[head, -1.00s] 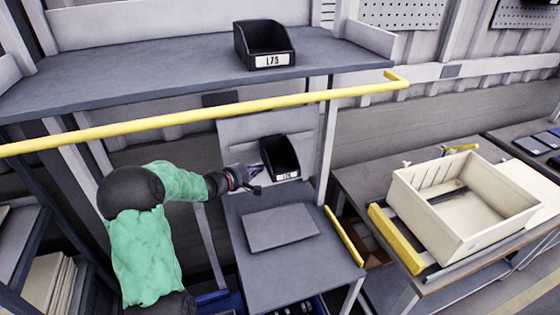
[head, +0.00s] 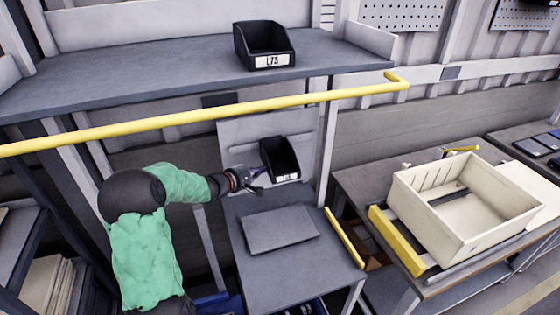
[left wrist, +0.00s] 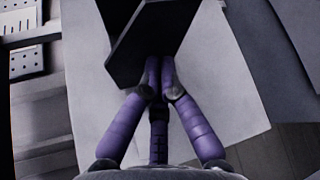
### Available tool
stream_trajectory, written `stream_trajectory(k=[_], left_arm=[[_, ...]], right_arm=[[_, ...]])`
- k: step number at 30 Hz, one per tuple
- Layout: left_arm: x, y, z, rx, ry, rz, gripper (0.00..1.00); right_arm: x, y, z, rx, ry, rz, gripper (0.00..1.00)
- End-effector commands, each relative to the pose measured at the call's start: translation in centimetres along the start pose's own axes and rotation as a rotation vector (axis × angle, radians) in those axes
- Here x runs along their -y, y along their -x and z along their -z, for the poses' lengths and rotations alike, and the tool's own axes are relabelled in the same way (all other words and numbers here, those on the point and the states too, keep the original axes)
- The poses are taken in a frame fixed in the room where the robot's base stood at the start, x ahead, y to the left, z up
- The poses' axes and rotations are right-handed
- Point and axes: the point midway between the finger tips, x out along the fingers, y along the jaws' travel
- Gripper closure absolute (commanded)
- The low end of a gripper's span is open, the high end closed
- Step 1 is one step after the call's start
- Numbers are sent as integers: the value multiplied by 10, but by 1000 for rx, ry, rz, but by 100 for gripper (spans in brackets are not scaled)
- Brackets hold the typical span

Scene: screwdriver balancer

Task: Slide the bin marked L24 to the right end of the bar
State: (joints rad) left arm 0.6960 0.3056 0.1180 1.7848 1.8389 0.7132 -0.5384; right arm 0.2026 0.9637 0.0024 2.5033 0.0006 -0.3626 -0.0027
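A small black open-top bin (head: 280,158) hangs upright against the light panel (head: 238,135) below the upper shelf. Its white front label is too small to read. My left gripper (head: 260,178) is at the bin's lower left side. In the left wrist view, my left gripper's purple fingers (left wrist: 160,72) come together, tips at the edge of the dark bin (left wrist: 152,38). They look closed, with no bin wall clearly between them; the contact itself is partly hidden. The bar behind the bin cannot be made out. My right gripper is not in view.
A yellow rail (head: 200,115) runs in front of that shelf. A grey bench (head: 300,262) with a flat plate (head: 280,230) lies below. A cream crate (head: 470,235) stands at the right.

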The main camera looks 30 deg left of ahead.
Motion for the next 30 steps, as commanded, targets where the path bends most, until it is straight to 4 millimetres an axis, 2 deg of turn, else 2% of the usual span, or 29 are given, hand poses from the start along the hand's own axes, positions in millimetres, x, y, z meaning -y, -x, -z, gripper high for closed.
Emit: stream_trajectory(k=[16,30], left_arm=[[0,0,0,0,0,0,100],[1,-10,-6,0,0,0,100]], right_arm=[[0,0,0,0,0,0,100],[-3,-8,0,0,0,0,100]])
